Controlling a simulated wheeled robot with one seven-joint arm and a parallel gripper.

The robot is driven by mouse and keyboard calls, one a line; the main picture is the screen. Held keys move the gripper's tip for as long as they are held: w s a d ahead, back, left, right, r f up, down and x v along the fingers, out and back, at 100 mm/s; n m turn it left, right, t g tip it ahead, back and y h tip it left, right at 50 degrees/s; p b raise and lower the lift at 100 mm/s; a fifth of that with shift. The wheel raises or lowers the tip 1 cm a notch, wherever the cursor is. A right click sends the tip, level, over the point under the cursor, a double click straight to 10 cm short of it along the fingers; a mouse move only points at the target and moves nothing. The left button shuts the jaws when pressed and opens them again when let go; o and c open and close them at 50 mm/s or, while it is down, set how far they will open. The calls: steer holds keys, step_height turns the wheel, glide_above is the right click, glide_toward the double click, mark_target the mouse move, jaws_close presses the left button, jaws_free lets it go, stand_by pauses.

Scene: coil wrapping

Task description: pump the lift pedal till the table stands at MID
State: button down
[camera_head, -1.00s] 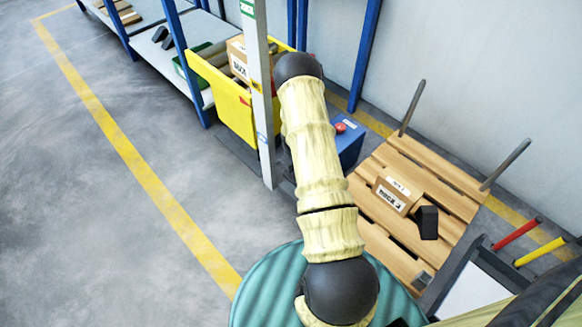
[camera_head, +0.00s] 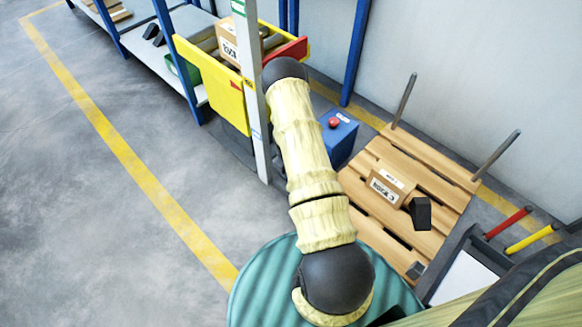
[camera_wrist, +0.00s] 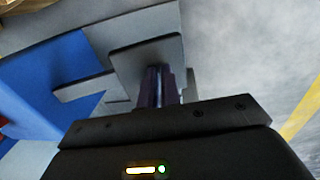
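The yellow lift table (camera_head: 213,83) stands behind the pale post (camera_head: 254,115) and carries a brown carton (camera_head: 228,42). The post has a green label at the top, a yellow label (camera_head: 248,84) midway and a blue one lower. A red mark (camera_head: 236,85) on the table's side is about level with the yellow label. In the wrist view, my gripper (camera_wrist: 157,72) has its fingers together, empty, over a grey plate (camera_wrist: 140,55) that looks like the pedal. The tips overlap the plate; contact is hard to tell. My arm hides this area in the head view.
A blue box with a red button (camera_head: 333,123) stands right of my arm. A wooden pallet (camera_head: 365,205) with a carton, a black block and upright posts lies farther right. A shelf (camera_head: 160,55) runs at the upper left. The floor at left is clear.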

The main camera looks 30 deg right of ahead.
steer(key=s+a+r+p, duration=0.1)
steer(key=a+r+p, duration=0.2)
steer(key=r+p, duration=0.4)
steer(key=shift+a+r+p, duration=0.2)
steer(key=shift+r+p, duration=0.15)
steer(key=shift+r, duration=2.85)
steer(key=s+a+r+m+t+p, duration=0.15)
steer(key=a+r, duration=0.25)
steer(key=r, duration=0.8)
steer(key=s+a+r+p, duration=0.15)
steer(key=a+r, duration=0.25)
steer(key=r, duration=0.7)
steer(key=s+a+r+m+y+p, duration=0.1)
steer(key=s+a+r, duration=0.3)
steer(key=s+r, duration=0.3)
steer(key=s+a+r+m, duration=0.1)
steer(key=s+a+r, duration=0.2)
steer(key=s+r, duration=0.35)
step_height(320, 180, up, 38)
steer(key=p, duration=3.8)
steer(key=shift+a+r+t, duration=0.2)
steer(key=shift+r+t, duration=0.05)
steer(key=shift+t, duration=0.1)
